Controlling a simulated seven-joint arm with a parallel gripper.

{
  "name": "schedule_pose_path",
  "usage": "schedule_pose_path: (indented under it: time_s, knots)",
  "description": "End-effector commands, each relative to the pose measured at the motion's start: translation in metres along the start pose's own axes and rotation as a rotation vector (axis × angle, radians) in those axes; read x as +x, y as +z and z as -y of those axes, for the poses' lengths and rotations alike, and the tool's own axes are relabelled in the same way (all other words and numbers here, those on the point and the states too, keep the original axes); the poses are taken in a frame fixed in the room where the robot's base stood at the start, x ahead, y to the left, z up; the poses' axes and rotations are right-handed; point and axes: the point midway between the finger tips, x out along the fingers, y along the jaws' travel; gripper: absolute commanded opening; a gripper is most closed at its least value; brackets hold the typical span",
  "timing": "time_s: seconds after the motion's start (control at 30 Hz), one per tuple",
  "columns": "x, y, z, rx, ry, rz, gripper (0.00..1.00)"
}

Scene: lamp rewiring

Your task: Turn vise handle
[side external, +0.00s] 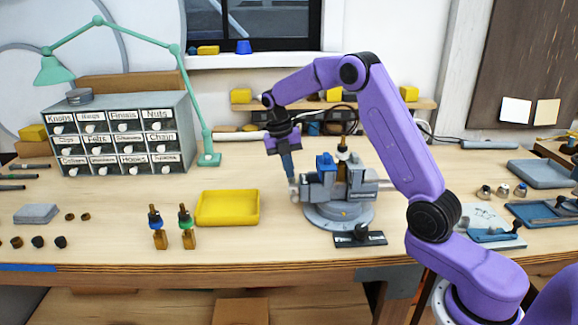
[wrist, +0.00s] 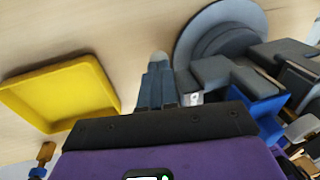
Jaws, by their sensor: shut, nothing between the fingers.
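The vise (side external: 338,212) stands on a round grey base on the bench, with blue jaw parts on top. Its grey base also shows in the wrist view (wrist: 215,30). A small pale metal piece (side external: 294,190) at the vise's left end looks like part of the handle; most of the handle is hidden. My gripper (side external: 290,177) points down at the vise's left side, fingers shut and empty. In the wrist view the closed fingers (wrist: 158,66) are beside the vise body. I cannot tell whether they touch the handle.
A yellow tray (side external: 228,208) lies left of the vise. Two small lamp-socket pieces (side external: 158,230) (side external: 187,228) stand in front of it. A black part (side external: 360,237) lies before the vise. A drawer cabinet (side external: 120,135) and green lamp (side external: 209,160) stand at back left.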

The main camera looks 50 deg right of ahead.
Motion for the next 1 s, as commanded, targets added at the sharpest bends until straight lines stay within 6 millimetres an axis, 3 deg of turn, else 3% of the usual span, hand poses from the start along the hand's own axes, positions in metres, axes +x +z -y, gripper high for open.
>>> schedule_pose_path:
  time_s: [0.5,1.0]
  knots:
    - [0.03,0.011,-0.005,0.003,-0.001,0.001,0.0]
    - [0.056,0.007,-0.01,0.001,-0.001,0.001,0.0]
